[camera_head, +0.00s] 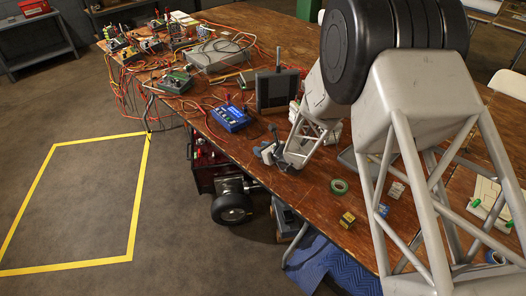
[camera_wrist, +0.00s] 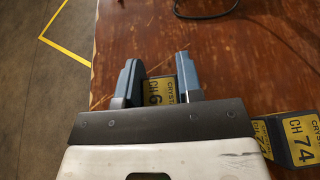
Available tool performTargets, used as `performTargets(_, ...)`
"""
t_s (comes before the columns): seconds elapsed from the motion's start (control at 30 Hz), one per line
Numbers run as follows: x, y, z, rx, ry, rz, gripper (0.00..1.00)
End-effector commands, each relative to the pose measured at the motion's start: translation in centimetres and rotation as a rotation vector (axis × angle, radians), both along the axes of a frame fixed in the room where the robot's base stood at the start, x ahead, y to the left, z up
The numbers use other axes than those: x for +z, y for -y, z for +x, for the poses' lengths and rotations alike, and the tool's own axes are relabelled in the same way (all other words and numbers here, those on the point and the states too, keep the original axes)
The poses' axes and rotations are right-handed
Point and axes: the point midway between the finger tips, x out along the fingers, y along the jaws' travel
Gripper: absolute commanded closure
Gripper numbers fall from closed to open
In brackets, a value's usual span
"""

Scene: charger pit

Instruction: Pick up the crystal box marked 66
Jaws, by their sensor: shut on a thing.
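My gripper (camera_wrist: 158,66) is shut on a small dark crystal box (camera_wrist: 159,92) with a yellow label, seen between the two blue-grey fingers in the wrist view. The label reads CRYSTAL CH and a 6; the rest of the number is hidden by my gripper. In the head view my gripper (camera_head: 270,153) is near the table's left edge, and the held box cannot be made out there. I cannot tell whether the box touches the table.
The wooden table (camera_head: 300,205) holds a blue meter (camera_head: 230,118) and a dark screen-like unit (camera_head: 277,91) beyond my gripper. A dark cable (camera_wrist: 207,15) curves ahead of the fingers.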

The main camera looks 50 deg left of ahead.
Motion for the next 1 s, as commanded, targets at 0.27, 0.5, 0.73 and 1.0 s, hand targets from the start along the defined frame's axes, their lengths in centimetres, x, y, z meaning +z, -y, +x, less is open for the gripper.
performTargets(0.27,1.1,0.0,0.0,0.0,0.001,0.002,0.89)
performTargets(0.5,3.7,0.0,0.0,0.0,0.003,0.001,0.89)
performTargets(0.73,3.8,2.8,-1.8,0.0,-0.001,0.0,0.89)
performTargets(1.0,4.3,6.7,-4.4,0.0,-0.001,0.0,0.89)
